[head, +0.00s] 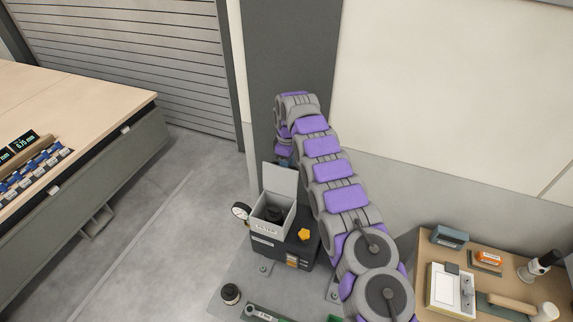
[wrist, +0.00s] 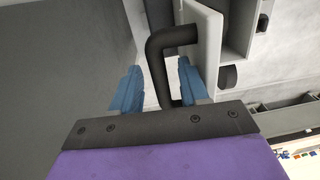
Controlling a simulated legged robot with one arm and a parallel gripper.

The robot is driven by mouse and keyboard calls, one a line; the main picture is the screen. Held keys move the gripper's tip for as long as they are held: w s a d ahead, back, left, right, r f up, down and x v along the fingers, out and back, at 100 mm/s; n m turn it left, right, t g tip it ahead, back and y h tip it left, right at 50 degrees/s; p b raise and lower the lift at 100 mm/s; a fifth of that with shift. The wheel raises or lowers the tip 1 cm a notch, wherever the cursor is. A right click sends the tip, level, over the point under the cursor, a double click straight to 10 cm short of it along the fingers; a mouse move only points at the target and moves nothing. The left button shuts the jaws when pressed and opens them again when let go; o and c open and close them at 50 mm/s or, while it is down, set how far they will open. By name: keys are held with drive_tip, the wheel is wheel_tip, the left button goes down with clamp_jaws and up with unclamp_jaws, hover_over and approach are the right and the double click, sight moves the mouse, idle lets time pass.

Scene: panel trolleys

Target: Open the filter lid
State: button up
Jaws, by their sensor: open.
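The filter lid (head: 281,180) stands raised and roughly upright at the back edge of the grey filter box (head: 268,214). The box is open at the top, and a dark round part (head: 273,213) shows inside. In the wrist view, the lid (wrist: 207,35) is seen edge-on with its black bent handle (wrist: 158,65). My gripper (wrist: 158,84) is open, with one blue finger on each side of the handle; I cannot tell whether either finger touches it. In the head view, my gripper (head: 285,161) is small and partly hidden behind the lid.
The box sits on a black unit with an orange knob (head: 304,234) and a gauge (head: 241,211) beside it. A wooden bench (head: 75,95) is at left, and a small table (head: 420,286) with several items at right. Clear floor (head: 175,215) lies between bench and unit. A wall stands behind.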

drive_tip(key=shift+r, duration=0.1)
drive_tip(key=shift+w+r, duration=0.15)
drive_tip(key=shift+r, duration=0.65)
drive_tip(key=r+p, duration=0.1)
drive_tip(key=r, duration=0.1)
drive_tip(key=r+p, duration=0.4)
drive_tip(key=shift+w+r, duration=0.25)
drive_tip(key=shift+r, duration=0.1)
wheel_tip(320, 180, up, 4)
drive_tip(key=p, duration=0.5)
drive_tip(key=shift+w+f, duration=0.15)
drive_tip(key=shift+f, duration=0.1)
